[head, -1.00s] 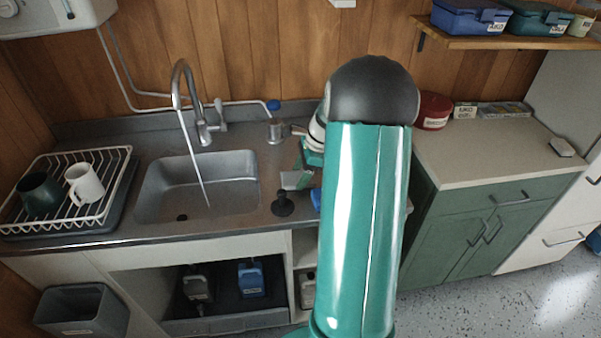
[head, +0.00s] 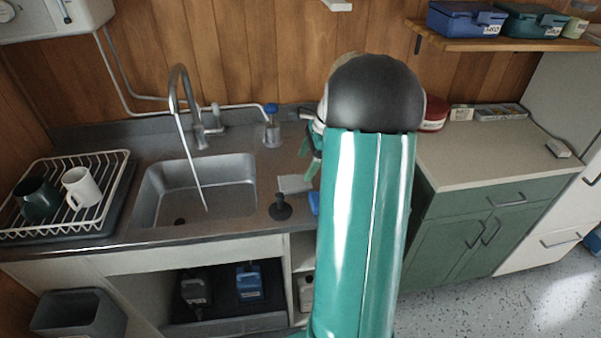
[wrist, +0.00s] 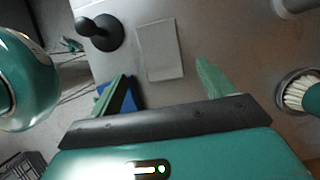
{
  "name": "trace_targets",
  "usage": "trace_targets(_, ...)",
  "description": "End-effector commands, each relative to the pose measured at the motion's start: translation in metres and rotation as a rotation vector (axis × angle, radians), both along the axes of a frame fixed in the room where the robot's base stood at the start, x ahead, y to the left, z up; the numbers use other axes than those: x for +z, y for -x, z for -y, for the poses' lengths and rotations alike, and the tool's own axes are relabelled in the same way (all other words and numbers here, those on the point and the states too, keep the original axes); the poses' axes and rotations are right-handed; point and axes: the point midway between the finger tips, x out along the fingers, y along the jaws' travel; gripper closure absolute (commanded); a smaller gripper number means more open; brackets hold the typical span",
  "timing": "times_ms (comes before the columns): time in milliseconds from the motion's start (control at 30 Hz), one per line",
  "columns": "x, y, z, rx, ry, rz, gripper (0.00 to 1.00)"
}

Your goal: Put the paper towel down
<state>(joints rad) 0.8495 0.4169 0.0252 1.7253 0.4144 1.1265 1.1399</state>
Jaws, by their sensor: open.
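The paper towel (head: 295,183) is a flat, pale grey rectangle lying on the worktop, right of the sink. In the wrist view the paper towel (wrist: 160,50) lies flat beyond my fingertips and between their lines, with nothing gripping it. My gripper (wrist: 162,76) is open, its two green fingers spread wide and empty. In the head view my gripper (head: 312,158) is just above and behind the towel, partly hidden by my arm.
A brush in a holder (head: 272,128) stands behind. Water runs into the sink (head: 190,190). A dish rack (head: 75,190) is at far left.

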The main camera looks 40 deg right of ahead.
Motion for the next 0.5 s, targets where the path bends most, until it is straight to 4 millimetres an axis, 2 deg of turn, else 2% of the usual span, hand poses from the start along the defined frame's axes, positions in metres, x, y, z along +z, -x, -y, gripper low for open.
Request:
trace_targets(33, 0.012, 0.002, 0.004, -0.001, 0.002, 0.002, 0.19)
trace_targets(200, 0.043, 0.010, 0.015, 0.000, 0.003, 0.001, 0.19)
trace_targets(333, 0.059, 0.014, 0.020, 0.001, 0.001, 0.000, 0.19)
trace_targets(500, 0.066, 0.016, 0.022, 0.000, -0.001, -0.001, 0.19)
